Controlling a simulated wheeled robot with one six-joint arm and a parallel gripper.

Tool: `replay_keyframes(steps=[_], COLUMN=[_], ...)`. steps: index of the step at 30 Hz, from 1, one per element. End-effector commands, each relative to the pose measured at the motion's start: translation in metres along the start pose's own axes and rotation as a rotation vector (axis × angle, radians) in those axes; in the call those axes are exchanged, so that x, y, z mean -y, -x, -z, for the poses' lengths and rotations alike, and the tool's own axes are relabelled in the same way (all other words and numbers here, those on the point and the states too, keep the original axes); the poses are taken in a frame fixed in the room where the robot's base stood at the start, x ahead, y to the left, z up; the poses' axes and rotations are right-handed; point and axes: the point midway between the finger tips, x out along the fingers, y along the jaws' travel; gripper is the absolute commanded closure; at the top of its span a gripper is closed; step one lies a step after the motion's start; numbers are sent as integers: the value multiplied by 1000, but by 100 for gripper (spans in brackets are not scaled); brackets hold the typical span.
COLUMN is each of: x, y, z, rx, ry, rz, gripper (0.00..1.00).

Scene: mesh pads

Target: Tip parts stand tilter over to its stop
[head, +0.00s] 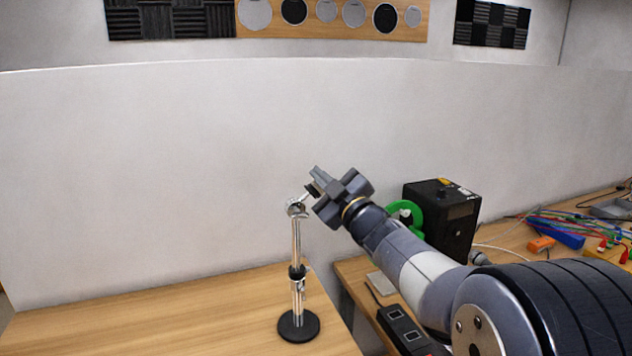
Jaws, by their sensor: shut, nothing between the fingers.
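The parts stand tilter (297,265) is a chrome upright on a round black base (299,326), with a black collar partway up. It stands near the right edge of the left wooden table. Its jointed head (297,207) is at the top, with a short piece slanting up and right towards my gripper. My gripper (314,182) is shut with nothing visible between its fingers, just above and right of the head. The fingers overlap the end of the slanting piece in the picture; I cannot tell whether they touch it.
A black box (440,217) with a green round part (405,216) stands behind my arm. A dark power strip (402,328) lies on the right bench, with coloured cables (590,228) farther right. A gap separates the tables.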

Motion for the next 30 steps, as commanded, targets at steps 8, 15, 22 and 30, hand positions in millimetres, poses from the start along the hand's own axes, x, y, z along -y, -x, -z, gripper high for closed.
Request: replay_keyframes(steps=[8,15,22,30], x=[0,-1,-1,-1], y=[5,7,8,9], z=[-14,-20,-24,-25], rx=[3,3,2,3], ry=[-125,-208,-258,-278], rz=[-43,-73,-90,-96], gripper=[100,100,100,100])
